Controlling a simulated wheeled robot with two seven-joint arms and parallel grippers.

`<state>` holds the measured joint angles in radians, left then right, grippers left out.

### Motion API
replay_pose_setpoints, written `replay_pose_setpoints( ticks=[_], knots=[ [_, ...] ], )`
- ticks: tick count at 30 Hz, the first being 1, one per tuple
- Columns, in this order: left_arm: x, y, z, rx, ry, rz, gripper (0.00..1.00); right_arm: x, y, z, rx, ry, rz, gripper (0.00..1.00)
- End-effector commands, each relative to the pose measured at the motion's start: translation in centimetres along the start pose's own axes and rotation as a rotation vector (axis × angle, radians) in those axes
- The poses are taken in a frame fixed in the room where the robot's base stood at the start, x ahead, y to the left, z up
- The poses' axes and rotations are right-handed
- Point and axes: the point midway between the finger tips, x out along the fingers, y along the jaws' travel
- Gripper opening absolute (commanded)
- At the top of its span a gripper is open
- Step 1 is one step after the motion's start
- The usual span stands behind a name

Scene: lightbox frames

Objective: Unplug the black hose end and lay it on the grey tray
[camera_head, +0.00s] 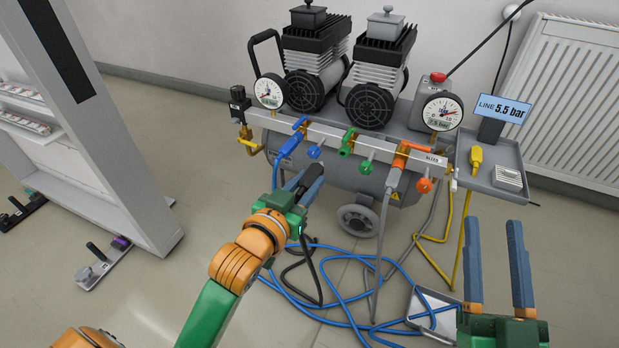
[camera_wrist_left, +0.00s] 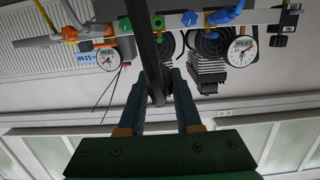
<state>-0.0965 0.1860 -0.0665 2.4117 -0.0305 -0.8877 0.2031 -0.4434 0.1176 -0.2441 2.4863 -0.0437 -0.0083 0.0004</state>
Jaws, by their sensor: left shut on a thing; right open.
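My left gripper (camera_head: 307,178) is shut on the black hose end (camera_head: 294,181), in front of the compressor and below the manifold bar (camera_head: 330,137). In the left wrist view, the black hose end (camera_wrist_left: 158,92) sits between the fingers, apart from the bar behind it. The green port (camera_head: 347,144) on the bar has no hose in it. A grey side tray (camera_head: 508,152) is fixed at the compressor's right. Another grey tray (camera_head: 452,299) lies on the floor, partly hidden by my right gripper (camera_head: 493,225), which is open and empty.
A blue hose plug (camera_head: 287,147) and an orange-port grey hose (camera_head: 392,180) are on the bar. A yellow hose end (camera_head: 476,157) and a small ribbed block (camera_head: 507,177) are at the side tray. Blue, grey and yellow hoses tangle on the floor. A frame post (camera_head: 110,130) stands left.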

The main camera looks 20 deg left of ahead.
Motion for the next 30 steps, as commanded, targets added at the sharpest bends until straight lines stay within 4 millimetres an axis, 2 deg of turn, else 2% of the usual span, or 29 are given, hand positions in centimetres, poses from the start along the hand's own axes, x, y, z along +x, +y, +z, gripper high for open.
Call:
replay_pose_setpoints(
  ticks=[30],
  knots=[
    [-2.8,0.0,0.3,-0.001,0.000,0.000,0.00,0.7,0.1,-1.6,0.000,0.003,0.000,0.50]
  ],
)
